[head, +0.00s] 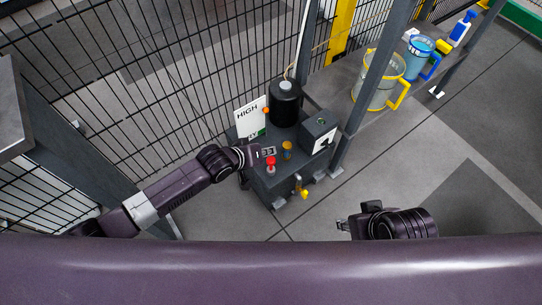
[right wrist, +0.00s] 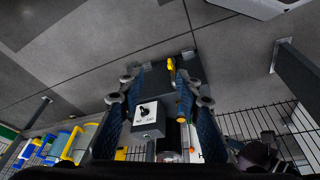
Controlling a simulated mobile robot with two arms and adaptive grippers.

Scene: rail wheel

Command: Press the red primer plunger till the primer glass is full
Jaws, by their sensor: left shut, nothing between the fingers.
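The red primer plunger (head: 270,162) stands upright on the front of a dark grey unit (head: 278,184). My left gripper (head: 268,151) is shut and empty, just behind and above the plunger's red top; I cannot tell whether they touch. A small amber part (head: 287,147), possibly the primer glass, stands to the right of the plunger; its fill level is too small to read. My right gripper (head: 343,224) is away from the unit, at the lower right in the head view. In the right wrist view its blue-padded fingers (right wrist: 158,88) are apart with nothing between them.
A wire fence (head: 190,75) runs behind. Clear jugs (head: 378,82) stand on a shelf at right. The floor in front is free.

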